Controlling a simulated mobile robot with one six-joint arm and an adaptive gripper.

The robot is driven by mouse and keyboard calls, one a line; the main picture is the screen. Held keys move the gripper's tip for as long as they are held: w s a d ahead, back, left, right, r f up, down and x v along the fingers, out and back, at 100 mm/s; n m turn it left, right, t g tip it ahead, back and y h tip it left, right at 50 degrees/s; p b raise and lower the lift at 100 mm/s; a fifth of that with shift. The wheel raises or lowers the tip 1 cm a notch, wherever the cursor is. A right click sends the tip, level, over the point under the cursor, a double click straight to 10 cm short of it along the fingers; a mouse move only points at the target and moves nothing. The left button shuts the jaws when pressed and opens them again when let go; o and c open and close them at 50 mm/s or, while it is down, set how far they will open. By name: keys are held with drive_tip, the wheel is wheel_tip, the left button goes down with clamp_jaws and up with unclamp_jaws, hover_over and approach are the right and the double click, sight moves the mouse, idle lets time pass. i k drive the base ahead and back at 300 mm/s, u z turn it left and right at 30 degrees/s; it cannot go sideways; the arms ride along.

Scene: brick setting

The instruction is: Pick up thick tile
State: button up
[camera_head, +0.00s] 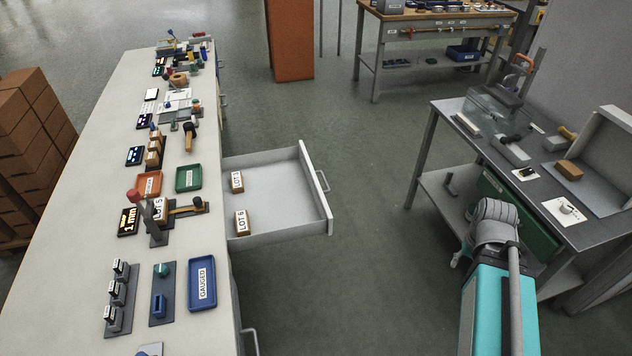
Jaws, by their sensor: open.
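An open drawer (275,197) under the long bench holds two brown tiles, one at the back left marked LOT 1 or similar (237,182) and one at the front left marked LOT 6 (241,222). A third tile, seemingly marked LOT 5 (158,211), sits on the bench at a gauge with a lit mm display (128,222), partly hidden by a grey upright part. I cannot tell which tile is the thick one. My arm (495,218) is folded at the lower right, apart from the bench and drawer.
The bench also carries an orange tray (148,185), a green tray (189,178), a blue GAUGED tray (203,284) and several fixtures. A dark-topped table (535,188) stands right. Open floor (369,200) lies between drawer and table.

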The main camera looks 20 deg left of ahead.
sight(161, 204)
drive_tip(key=z, duration=0.05)
drive_tip(key=i, duration=2.4)
drive_tip(key=u, duration=2.25)
